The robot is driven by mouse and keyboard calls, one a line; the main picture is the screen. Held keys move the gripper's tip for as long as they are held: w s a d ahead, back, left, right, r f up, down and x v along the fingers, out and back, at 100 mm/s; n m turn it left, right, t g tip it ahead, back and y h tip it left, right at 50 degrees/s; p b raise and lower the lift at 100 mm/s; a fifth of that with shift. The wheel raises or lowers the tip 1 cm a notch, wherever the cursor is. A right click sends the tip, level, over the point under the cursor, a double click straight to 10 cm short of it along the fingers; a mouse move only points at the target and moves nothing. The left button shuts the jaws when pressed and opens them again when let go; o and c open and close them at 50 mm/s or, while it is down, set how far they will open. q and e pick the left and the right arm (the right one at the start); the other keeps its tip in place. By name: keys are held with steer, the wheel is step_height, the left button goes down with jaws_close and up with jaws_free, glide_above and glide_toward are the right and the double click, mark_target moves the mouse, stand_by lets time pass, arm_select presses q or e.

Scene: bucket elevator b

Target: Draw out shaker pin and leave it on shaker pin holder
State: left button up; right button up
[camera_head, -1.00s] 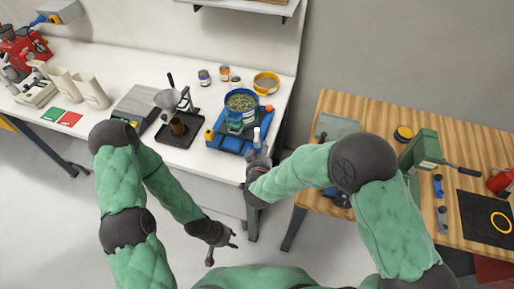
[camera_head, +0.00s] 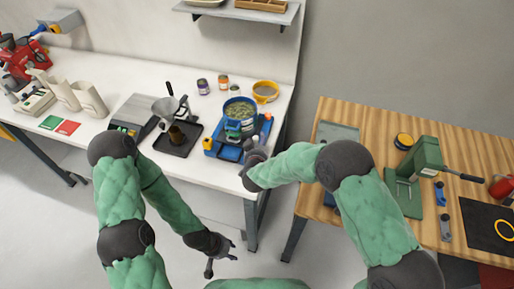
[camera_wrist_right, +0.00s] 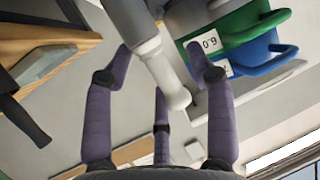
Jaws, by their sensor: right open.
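The sieve shaker (camera_head: 229,149), with a blue base and a blue-rimmed sieve of green material (camera_head: 239,109), stands at the right end of the white bench. My right gripper (camera_head: 246,146) is at its front right corner. In the right wrist view, my right gripper's purple fingers (camera_wrist_right: 158,52) are spread around a pale grey rod with a rounded end (camera_wrist_right: 178,98), which looks like the shaker pin. I cannot tell whether they touch it. The shaker pin holder cannot be made out clearly. My left gripper (camera_head: 220,262) hangs low over the floor, its jaw state unclear.
Green (camera_wrist_right: 245,30) and blue (camera_wrist_right: 255,57) labelled handles are close beside the fingers in the wrist view. A black tray (camera_head: 178,140) is left of the shaker and a yellow-rimmed sieve (camera_head: 265,91) behind it. A wooden table (camera_head: 320,135) stands right, across a gap.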

steer(key=shift+w+f, duration=0.1)
steer(key=shift+w, duration=0.1)
jaws_close()
steer(key=shift+r+p, duration=0.6)
steer(key=shift+r, duration=0.2)
stand_by(0.6)
steer(key=shift+r+p, duration=2)
steer(key=shift+r, duration=0.65)
steer(key=shift+r+p, duration=1.6)
steer(key=shift+r, duration=0.4)
